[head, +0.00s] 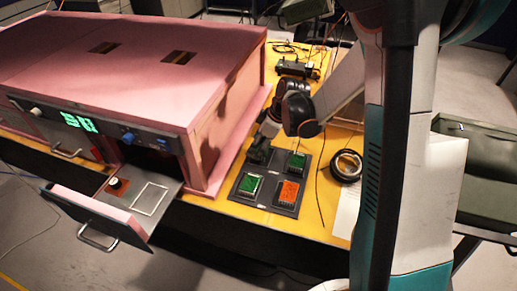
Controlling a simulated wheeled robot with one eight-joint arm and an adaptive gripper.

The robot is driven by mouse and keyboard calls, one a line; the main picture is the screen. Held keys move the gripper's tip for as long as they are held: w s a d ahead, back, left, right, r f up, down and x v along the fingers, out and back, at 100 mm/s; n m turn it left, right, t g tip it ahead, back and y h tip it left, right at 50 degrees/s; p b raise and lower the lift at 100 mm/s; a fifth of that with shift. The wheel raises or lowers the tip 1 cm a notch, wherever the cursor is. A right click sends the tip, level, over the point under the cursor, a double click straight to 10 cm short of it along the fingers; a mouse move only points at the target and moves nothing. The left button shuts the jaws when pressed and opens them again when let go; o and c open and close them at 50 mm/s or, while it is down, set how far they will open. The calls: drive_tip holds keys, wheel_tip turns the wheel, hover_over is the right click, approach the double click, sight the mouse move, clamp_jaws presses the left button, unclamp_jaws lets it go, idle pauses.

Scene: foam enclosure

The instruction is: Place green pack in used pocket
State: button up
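A dark tray (268,200) lies on the yellow table with packs in separate pockets. One green pack (249,186) is at its front left, another green pack (297,161) at its back right. An orange pack (288,193) is at the front right. A dark shape covers the back left pocket, so its content is hidden. My gripper (260,148) seems to be at this back left corner, below my arm's black joints. Its fingers are too small and dark to read. No label that I can read marks a used pocket.
A pink foam enclosure (130,55) stands left of the tray. Its front drawer (125,210) is pulled out, with a white square outline (149,198) and a black knob inside. A tape roll (346,165) and cables lie right and behind.

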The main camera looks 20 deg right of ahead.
drive_tip(key=shift+f, duration=0.9)
drive_tip(key=shift+r, duration=0.1)
drive_tip(key=o, duration=0.6)
drive_tip(key=shift+f, duration=0.2)
drive_tip(key=o, duration=0.5)
drive_tip(key=shift+r, duration=0.2)
drive_tip(key=p+v, duration=0.2)
drive_tip(key=v, duration=1)
drive_tip(key=shift+a+p, duration=0.1)
drive_tip(key=shift+p, duration=0.3)
